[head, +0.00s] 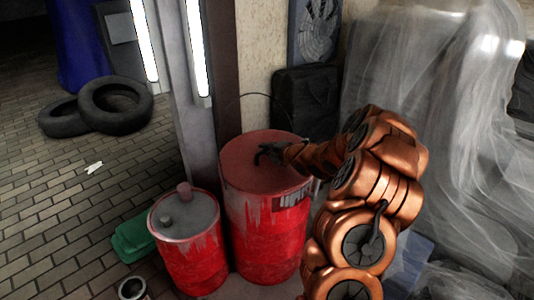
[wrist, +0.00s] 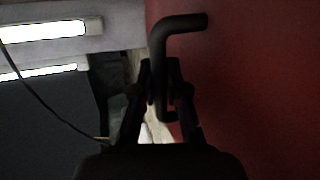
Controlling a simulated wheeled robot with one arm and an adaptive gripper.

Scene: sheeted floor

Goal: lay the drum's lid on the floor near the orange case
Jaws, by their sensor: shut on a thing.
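The large red drum (head: 262,235) stands upright in the middle of the head view. Its flat, dull red lid (head: 245,175) sits on top, level, with no gap that I can make out. My gripper (head: 264,152) is over the lid, reaching in from the right. In the wrist view, my gripper (wrist: 163,85) is shut on a dark bent handle (wrist: 182,24), beside the red face of the lid (wrist: 255,80). The fingers hide part of the handle. I see no orange case in either view.
A smaller red drum (head: 192,258) with a grey top stands close at the left, beside a green object (head: 133,238). Tyres (head: 115,104) lie farther back. A pillar (head: 190,80) and a black case (head: 305,100) stand behind. Plastic sheeting fills the right. Open brick floor (head: 65,205) is at left.

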